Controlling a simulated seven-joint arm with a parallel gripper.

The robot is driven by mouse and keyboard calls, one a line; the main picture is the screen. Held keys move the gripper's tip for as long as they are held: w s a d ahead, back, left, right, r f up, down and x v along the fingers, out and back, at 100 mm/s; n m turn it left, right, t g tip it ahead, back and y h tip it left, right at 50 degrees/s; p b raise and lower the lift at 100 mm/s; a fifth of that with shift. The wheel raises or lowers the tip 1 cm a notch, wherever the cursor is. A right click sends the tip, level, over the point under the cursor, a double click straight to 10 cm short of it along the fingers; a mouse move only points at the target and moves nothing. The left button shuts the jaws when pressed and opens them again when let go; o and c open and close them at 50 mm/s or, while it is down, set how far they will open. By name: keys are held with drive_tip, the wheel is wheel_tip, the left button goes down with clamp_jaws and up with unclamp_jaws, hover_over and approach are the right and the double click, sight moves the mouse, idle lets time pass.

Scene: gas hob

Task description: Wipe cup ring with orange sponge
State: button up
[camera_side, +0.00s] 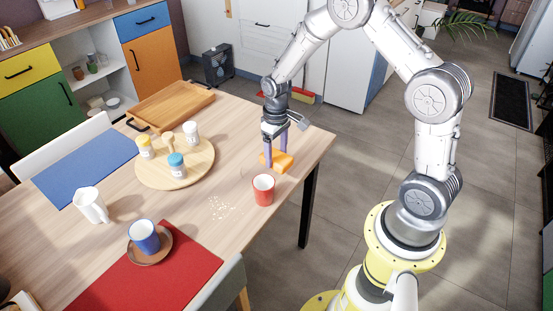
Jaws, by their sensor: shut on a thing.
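The orange sponge (284,162) is at the right part of the wooden table, between the fingers of my gripper (274,160). My gripper points down and is shut on the sponge. The sponge is at or just above the table top; I cannot tell which. A faint ring mark (246,173) seems to show on the wood just left of the sponge, but it is too small to be sure. A red cup (263,190) stands upright just in front of the sponge.
Pale crumbs (221,208) lie left of the red cup. A round board (150,176) holds several jars. A wooden tray (172,106), a white mug (90,205), a blue cup (144,236) on a brown saucer (165,245), a blue mat (85,165) and a red mat (190,262) are further left.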

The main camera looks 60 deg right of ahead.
drive_tip(key=shift+r, duration=0.7)
drive_tip(key=shift+r, duration=0.1)
drive_tip(key=shift+r, duration=1.4)
